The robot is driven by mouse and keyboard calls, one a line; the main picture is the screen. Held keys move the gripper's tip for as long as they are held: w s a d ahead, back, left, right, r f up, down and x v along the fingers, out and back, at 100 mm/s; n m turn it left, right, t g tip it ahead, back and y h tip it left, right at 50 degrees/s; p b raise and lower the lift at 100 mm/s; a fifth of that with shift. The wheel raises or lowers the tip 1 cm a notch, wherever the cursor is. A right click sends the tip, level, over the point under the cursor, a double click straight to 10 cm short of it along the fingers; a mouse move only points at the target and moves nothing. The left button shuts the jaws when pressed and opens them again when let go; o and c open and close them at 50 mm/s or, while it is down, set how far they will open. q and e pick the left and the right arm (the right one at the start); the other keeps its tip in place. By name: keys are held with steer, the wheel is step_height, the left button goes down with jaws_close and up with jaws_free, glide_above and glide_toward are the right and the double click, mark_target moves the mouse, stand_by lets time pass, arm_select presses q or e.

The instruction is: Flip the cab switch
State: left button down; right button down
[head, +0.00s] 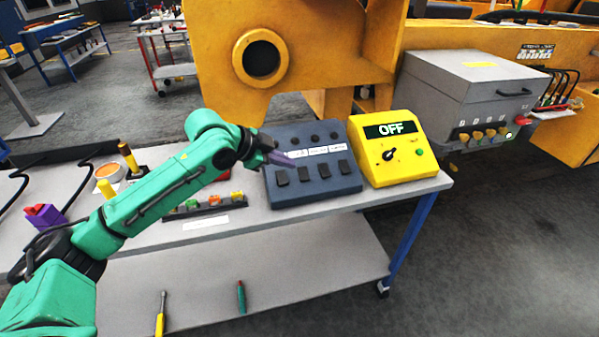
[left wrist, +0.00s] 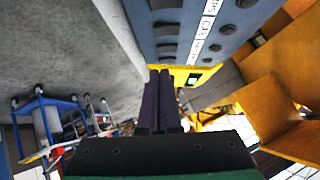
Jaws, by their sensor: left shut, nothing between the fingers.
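A dark blue switch panel (head: 315,187) stands on the bench, with a row of black rocker switches, a white label strip (head: 315,152) and round dark knobs above. In the left wrist view, the label strip (left wrist: 207,20) partly reads "CAB"; which rocker it belongs to is unclear. My left gripper (head: 288,162), with dark purple fingers, is shut and empty over the left part of the panel, by the label strip. In the left wrist view, its fingertips (left wrist: 160,73) point toward the yellow box. Contact with the panel cannot be told. My right gripper is not in view.
A yellow box (head: 405,173) with an "OFF" display, a black knob and a green button stands right of the panel. A low dark rack (head: 205,210) with coloured pieces lies left. A grey cabinet (head: 470,85) stands behind right. The bench front is clear.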

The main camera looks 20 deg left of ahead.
mark_target(307, 178)
arm_select(q)
steer(key=p+x, duration=0.1)
steer(key=x, duration=0.5)
steer(key=shift+w+d+r, duration=0.1)
steer(key=shift+r, duration=0.05)
steer(key=f, duration=0.1)
steer(key=f+p, duration=0.1)
steer(key=w+f, duration=0.1)
steer(key=shift+w+a+f, duration=0.1)
steer(key=shift+a+f, duration=0.15)
steer(key=shift+a, duration=0.1)
steer(key=shift+a+f, duration=0.1)
steer(key=shift+f, duration=0.2)
steer(key=shift+f, duration=0.25)
steer(key=shift+r+p, duration=0.85)
steer(key=shift+p, duration=0.25)
steer(key=shift+w, duration=0.1)
